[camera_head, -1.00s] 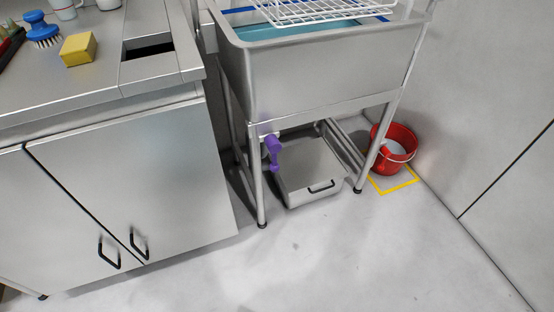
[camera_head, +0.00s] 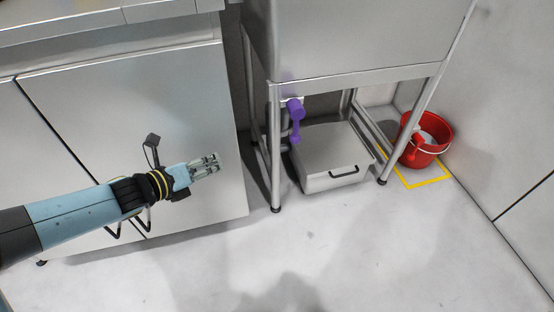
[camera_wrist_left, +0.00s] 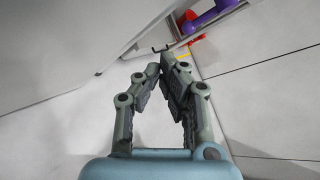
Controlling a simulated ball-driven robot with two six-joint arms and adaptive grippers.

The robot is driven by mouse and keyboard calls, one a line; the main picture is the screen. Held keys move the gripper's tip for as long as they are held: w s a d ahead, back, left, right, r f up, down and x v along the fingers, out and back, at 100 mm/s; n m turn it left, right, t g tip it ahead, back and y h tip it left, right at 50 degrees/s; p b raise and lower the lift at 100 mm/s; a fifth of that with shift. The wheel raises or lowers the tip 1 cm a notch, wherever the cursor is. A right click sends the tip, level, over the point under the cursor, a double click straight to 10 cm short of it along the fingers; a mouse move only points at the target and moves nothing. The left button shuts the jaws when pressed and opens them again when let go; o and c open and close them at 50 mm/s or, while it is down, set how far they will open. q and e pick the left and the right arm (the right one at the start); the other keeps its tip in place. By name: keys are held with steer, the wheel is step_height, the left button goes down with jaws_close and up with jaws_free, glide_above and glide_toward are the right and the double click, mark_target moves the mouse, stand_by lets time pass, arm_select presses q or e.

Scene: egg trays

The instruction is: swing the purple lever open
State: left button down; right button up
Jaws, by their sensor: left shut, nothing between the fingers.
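The purple lever (camera_head: 295,118) hangs down on the pipe under the steel sink, by its front left leg. It also shows at the top right of the left wrist view (camera_wrist_left: 208,17), ahead of the fingers. My left gripper (camera_head: 216,162) is to the left of the lever and lower in the head view, in front of the cabinet, with clear space between. Its fingers meet at the tips in the left wrist view (camera_wrist_left: 167,60) and hold nothing. My right gripper is out of view.
A steel box with a black handle (camera_head: 330,165) sits on the floor beneath the sink (camera_head: 350,40). The sink's front left leg (camera_head: 275,160) stands close to the lever. A red bucket (camera_head: 425,140) stands in a yellow floor outline. The floor in front is clear.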

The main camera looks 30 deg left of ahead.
mark_target(291, 141)
arm_select(q)
steer(key=w+f+m+h+b, duration=0.1)
steer(key=w+m+h+b, duration=0.1)
steer(key=m+b, duration=0.2)
steer(key=w+f+m+h+b, duration=0.1)
steer(key=w+m+h+b, duration=0.1)
steer(key=m+b, duration=0.3)
steer(key=w+d+f+m+h+b, duration=0.1)
steer(key=w+m+b, duration=0.3)
steer(key=b, duration=0.4)
steer(key=shift+w+m+h+b, duration=0.15)
steer(key=shift+m+h+b, duration=0.15)
steer(key=shift+m+h, duration=0.25)
steer(key=shift+f, duration=0.1)
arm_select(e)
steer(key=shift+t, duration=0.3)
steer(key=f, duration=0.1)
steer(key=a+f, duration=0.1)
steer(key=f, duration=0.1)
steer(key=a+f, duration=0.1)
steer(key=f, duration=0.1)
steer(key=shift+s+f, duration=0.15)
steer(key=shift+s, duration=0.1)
arm_select(q)
steer(key=shift+w, duration=0.1)
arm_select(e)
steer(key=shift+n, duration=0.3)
